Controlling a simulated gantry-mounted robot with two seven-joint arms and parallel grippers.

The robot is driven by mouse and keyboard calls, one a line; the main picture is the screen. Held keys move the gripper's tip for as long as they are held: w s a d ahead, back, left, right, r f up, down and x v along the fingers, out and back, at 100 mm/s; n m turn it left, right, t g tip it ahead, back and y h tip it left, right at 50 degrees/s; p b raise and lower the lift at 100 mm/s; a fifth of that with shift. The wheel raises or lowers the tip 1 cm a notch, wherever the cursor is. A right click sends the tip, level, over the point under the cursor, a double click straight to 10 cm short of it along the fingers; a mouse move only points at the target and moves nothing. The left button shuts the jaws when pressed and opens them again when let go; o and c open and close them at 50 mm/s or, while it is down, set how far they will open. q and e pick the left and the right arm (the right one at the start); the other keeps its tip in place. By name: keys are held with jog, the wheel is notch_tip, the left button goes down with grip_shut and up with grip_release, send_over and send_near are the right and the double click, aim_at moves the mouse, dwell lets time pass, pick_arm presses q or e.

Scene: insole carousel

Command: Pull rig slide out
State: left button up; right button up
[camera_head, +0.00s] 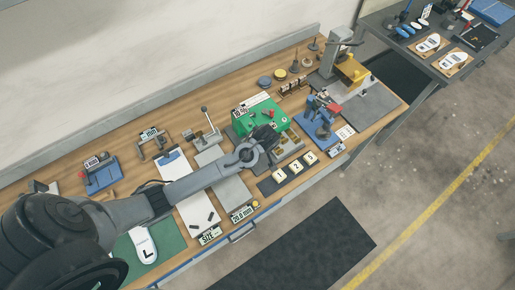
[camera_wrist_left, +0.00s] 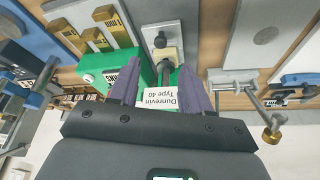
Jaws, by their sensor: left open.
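The green rig (camera_head: 255,117) stands on the workbench right of the middle in the head view. In the left wrist view the green rig (camera_wrist_left: 125,80) shows behind and between my fingers, with a white label (camera_wrist_left: 160,97) reading "Dunrevin Type 40". A pale plate (camera_wrist_left: 163,32) with a round knob and a cream block (camera_wrist_left: 165,54) runs away from the rig's middle; I cannot tell for certain that it is the slide. My left gripper (camera_head: 268,138) is at the rig's front side. In the wrist view its dark fingers (camera_wrist_left: 160,66) are apart, on either side of the label and block.
Gold blocks (camera_wrist_left: 98,38) stand close left of my fingers in the wrist view. A blue fixture (camera_head: 318,124) stands right of the gripper, numbered tiles (camera_head: 296,167) in front. A grey clamp (camera_wrist_left: 235,80) stands at right in the wrist view. A dark mat (camera_head: 310,250) lies on the floor.

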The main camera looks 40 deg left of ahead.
pick_arm(q)
jog(key=x, duration=0.8)
jog(key=shift+a+f, duration=0.1)
jog(key=shift+f, duration=0.2)
jog(key=shift+c, duration=0.2)
grip_shut()
